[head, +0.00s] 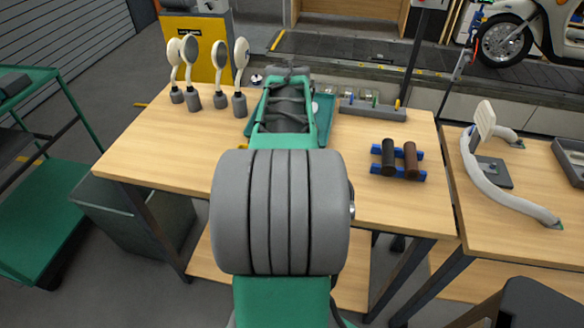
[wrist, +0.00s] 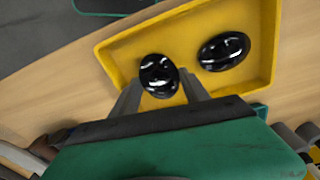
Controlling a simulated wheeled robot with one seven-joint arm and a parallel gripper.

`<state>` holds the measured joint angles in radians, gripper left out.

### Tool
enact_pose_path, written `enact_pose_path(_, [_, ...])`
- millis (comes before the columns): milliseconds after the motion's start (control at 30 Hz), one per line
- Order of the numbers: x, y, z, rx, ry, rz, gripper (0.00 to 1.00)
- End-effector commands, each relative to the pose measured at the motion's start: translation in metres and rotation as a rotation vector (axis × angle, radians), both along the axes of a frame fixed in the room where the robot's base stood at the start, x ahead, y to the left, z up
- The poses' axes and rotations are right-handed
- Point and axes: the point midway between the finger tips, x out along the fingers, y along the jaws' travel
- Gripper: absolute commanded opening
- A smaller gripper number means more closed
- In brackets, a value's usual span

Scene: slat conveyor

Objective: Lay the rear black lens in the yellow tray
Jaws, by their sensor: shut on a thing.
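My gripper (wrist: 160,82) is shut on a glossy black lens (wrist: 158,74), with one finger at each side of it. The held lens is over the yellow tray (wrist: 118,52) in the wrist view; I cannot tell whether it touches the tray floor. A second black lens (wrist: 224,51) lies in the tray, to the right of the held one and apart from it. In the head view my own arm hides the gripper tips, and neither the yellow tray nor the lenses can be made out.
Several round-headed mirrors (head: 190,72) stand on the wooden table (head: 150,140) at the left. A grey rack (head: 370,109) stands at the back. A blue holder (head: 397,160) carries a black and a brown roller. The table's front left is clear.

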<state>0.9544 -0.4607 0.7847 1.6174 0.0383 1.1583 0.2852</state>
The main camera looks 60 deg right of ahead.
Motion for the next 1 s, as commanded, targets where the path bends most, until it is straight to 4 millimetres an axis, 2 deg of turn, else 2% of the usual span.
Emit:
enact_pose_path(100, [0.000,0.000,-0.012,0.000,0.000,0.000,0.18])
enact_pose_path(267, [0.000,0.000,-0.014,0.000,0.000,0.000,0.17])
enact_pose_path(300, [0.000,0.000,-0.014,0.001,0.000,0.000,0.55])
enact_pose_path(533, [0.000,-0.001,-0.014,0.000,0.000,0.001,0.73])
enact_pose_path(833, [0.000,-0.001,-0.010,-0.002,-0.001,0.001,0.75])
enact_pose_path(1000, [0.000,-0.001,0.017,-0.004,-0.003,0.001,0.75])
